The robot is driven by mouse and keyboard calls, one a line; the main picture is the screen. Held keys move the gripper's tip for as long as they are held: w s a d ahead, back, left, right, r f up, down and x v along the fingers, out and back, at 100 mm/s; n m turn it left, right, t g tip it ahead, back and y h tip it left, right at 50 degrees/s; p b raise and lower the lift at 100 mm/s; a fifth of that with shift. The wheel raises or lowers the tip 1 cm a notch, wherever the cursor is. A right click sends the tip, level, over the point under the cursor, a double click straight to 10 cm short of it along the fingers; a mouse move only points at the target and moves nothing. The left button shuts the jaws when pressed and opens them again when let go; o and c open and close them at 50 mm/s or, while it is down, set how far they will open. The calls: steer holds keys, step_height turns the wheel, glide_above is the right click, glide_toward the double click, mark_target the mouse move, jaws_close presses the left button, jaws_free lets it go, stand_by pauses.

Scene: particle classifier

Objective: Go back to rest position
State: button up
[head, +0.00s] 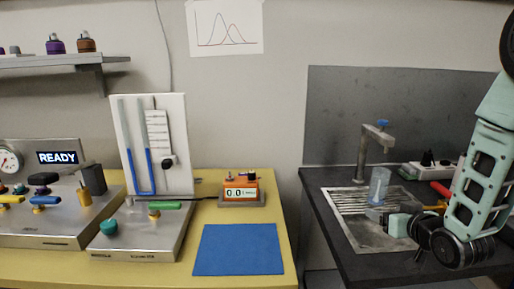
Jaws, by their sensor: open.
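My mint-green arm comes in from the right edge and reaches down over the dark counter (337,240). My gripper (383,216) is at its end, low over the sink area, small and partly merged with the background. It is open, and I see nothing held in it. A clear bluish cup-like vessel (379,183) stands just behind and above the gripper in the picture. I cannot tell whether they touch.
A metal sink and drainer (345,203) with a tap (363,155) lie around the gripper. A power strip (428,169) is behind the arm. The yellow table (185,270) holds the READY instrument (50,225), a tube panel (180,125), an orange meter (240,191) and a blue mat (238,250).

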steer(key=s+a+f+g, duration=0.1)
steer(key=a, duration=0.2)
steer(key=s+a+n+g+b, duration=0.1)
steer(key=s+a+g, duration=0.1)
steer(key=a, duration=0.2)
steer(key=s+a+f+g+y+b, duration=0.1)
steer(key=s+a, duration=0.1)
steer(key=a, duration=0.1)
steer(key=shift+s+a+f+n, duration=0.1)
steer(key=shift+a+f+n, duration=0.15)
steer(key=shift+f+n, duration=0.05)
steer(key=s+a+n+g+h+b, duration=0.1)
steer(key=s+a+n+g+b, duration=0.3)
steer(key=s, duration=0.9)
steer(key=s+a+n+g+h+b, duration=0.1)
steer(key=s+a+g, duration=0.45)
steer(key=s, duration=0.85)
step_height(320, 180, up, 14)
steer(key=p, duration=1.4)
steer(key=shift+s+d+f, duration=0.15)
steer(key=shift+s+f, duration=0.05)
steer(key=shift+s, duration=0.15)
steer(key=shift+g, duration=0.25)
